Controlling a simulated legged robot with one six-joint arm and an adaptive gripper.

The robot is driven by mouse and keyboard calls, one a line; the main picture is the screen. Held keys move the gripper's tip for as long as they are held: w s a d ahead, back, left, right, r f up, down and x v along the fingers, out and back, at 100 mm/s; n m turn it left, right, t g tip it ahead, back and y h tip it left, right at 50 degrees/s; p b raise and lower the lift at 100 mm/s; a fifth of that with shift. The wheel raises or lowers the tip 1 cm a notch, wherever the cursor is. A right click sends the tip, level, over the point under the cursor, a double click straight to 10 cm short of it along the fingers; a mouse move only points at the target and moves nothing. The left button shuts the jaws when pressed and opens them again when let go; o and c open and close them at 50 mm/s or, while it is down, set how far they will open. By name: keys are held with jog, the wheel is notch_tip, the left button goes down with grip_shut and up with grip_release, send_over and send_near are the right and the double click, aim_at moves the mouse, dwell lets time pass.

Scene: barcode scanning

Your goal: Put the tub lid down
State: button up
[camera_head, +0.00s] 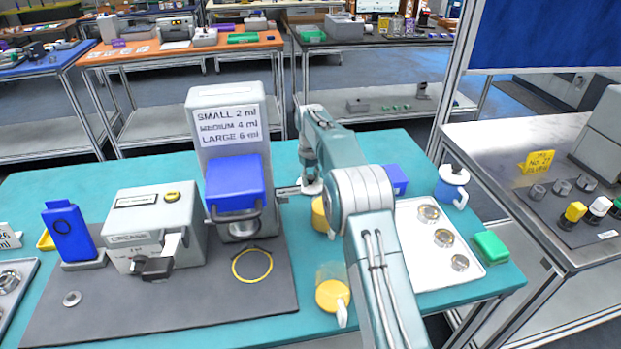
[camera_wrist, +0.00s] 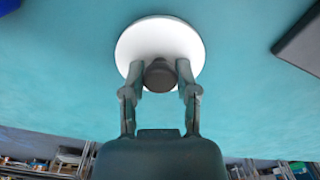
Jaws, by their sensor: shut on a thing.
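The tub lid (camera_wrist: 160,45) is a white disc with a dark round knob, seen in the wrist view against the teal tabletop. My gripper (camera_wrist: 160,78) is shut on the knob, one finger on each side. In the head view my gripper (camera_head: 312,172) is at the back of the teal table, right of the grey dispenser, with the white lid (camera_head: 312,188) under it. The lid is close over the tabletop; I cannot tell whether it touches. A yellow tub (camera_head: 320,214) stands just in front, partly hidden by my arm.
The grey dispenser (camera_head: 228,115) with a blue front stands to the left on a dark mat (camera_head: 200,310). A yellow-topped container (camera_head: 333,296) is nearer. A white tray (camera_head: 412,212) with metal cups and a blue-and-white jug (camera_head: 453,184) are to the right.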

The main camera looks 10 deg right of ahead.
aim_at(310, 177)
jog(key=o, duration=0.9)
jog(key=shift+f, duration=0.1)
jog(key=shift+o, duration=0.2)
jog(key=s+r+m+t, duration=0.1)
jog(key=s+r, duration=0.3)
jog(key=r, duration=0.8)
jog(key=s+r+t, duration=0.1)
jog(key=s+r, duration=0.3)
jog(key=r, duration=0.7)
jog(key=s+r+m, duration=0.1)
jog(key=s+r, duration=0.4)
jog(key=s, duration=0.6)
jog(key=s+f+m+t, duration=0.1)
jog(key=s+f, duration=0.4)
jog(key=s, duration=0.8)
jog(key=s+f+m+t, duration=0.1)
jog(key=s+f, duration=0.5)
jog(key=s, duration=0.7)
jog(key=shift+s+m+t, duration=0.15)
jog(key=shift+m+t, duration=0.15)
jog(key=shift+t, duration=0.5)
